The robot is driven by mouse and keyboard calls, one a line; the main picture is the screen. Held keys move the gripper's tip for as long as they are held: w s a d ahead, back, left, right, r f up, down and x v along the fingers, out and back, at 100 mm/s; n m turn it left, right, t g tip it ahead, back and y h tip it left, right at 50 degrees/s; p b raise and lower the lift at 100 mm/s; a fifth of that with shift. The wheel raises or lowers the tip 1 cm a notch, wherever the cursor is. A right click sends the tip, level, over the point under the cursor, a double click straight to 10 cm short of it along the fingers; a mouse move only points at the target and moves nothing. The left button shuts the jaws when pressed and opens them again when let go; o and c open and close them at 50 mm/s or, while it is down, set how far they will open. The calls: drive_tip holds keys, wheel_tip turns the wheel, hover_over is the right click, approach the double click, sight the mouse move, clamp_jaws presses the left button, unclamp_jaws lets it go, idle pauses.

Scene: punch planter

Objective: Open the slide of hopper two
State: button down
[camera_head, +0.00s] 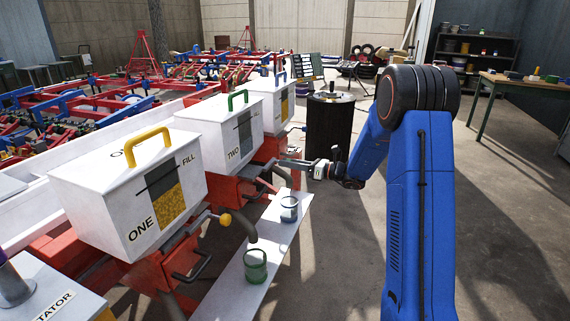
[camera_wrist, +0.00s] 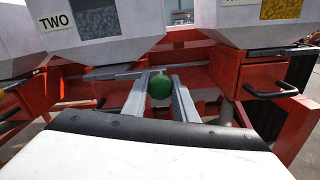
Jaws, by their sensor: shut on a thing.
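Hopper two (camera_head: 212,145) is a white box with a green handle, a "TWO" label and a fill window, in the middle of the row. Its slide shows in the wrist view as a grey bar (camera_wrist: 128,74) under the box, by a round green knob (camera_wrist: 159,87). My gripper (camera_wrist: 160,82) has one finger on each side of this knob and is shut on it. In the head view my gripper (camera_head: 284,162) reaches in from the right below hopper two, where it hides the knob.
Hopper one (camera_head: 120,205), with a yellow handle and yellow knob (camera_head: 225,219), stands nearer. Hopper three (camera_head: 272,105), with a blue handle, stands farther back. A green cup (camera_head: 256,266) and a blue-banded cup (camera_head: 289,209) stand on a white board (camera_head: 238,290) below. Open floor lies right.

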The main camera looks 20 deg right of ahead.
drive_tip(key=shift+s+d+f, duration=0.1)
drive_tip(key=c, duration=1.4)
unclamp_jaws()
drive_tip(key=shift+d, duration=0.1)
drive_tip(key=shift+c, duration=0.2)
drive_tip(key=v, duration=1.7)
drive_tip(key=shift+s+d, duration=0.15)
